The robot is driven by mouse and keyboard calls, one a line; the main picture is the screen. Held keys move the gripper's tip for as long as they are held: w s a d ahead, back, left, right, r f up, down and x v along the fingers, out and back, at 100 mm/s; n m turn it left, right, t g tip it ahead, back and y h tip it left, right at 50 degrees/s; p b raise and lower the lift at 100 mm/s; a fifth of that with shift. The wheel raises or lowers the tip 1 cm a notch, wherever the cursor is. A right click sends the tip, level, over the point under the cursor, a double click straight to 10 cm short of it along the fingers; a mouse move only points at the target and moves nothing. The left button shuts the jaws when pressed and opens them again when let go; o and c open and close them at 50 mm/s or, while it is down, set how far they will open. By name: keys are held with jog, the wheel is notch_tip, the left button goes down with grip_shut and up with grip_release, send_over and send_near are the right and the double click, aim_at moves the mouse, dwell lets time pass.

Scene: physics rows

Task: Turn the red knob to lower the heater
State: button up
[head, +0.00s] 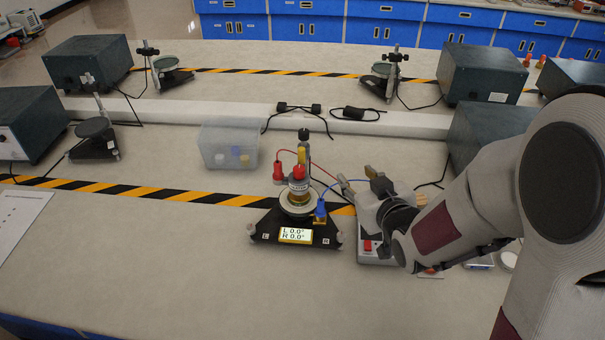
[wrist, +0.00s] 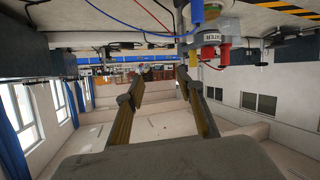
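In the wrist view the picture is upside down, and the HEATER label (wrist: 210,40) and the red knob (wrist: 208,53) show at the upper right. The lit display (head: 295,235) reads L 0.0° and R 0.0°. My gripper (head: 394,184) is to the right of the unit, apart from the knob. Its two fingers stand apart with nothing between them in the wrist view (wrist: 155,86).
Red and blue cables run from the unit toward a white box with a red switch (head: 368,246), partly hidden by my arm. A clear plastic bin (head: 228,145) stands behind to the left. The bench in front is clear. Dark equipment boxes (head: 88,62) stand farther off.

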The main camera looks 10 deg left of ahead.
aim_at(302, 176)
jog(key=s+a+f+n+t+y, duration=0.1)
jog(key=a+f+t+y, duration=0.1)
jog(key=a+f+y, duration=0.3)
jog(key=shift+a+f+y, duration=0.15)
jog(key=shift+a+y, duration=0.15)
jog(key=shift+a, duration=1.4)
jog(key=shift+s, duration=0.1)
jog(key=shift+x, duration=3.9)
grip_shut()
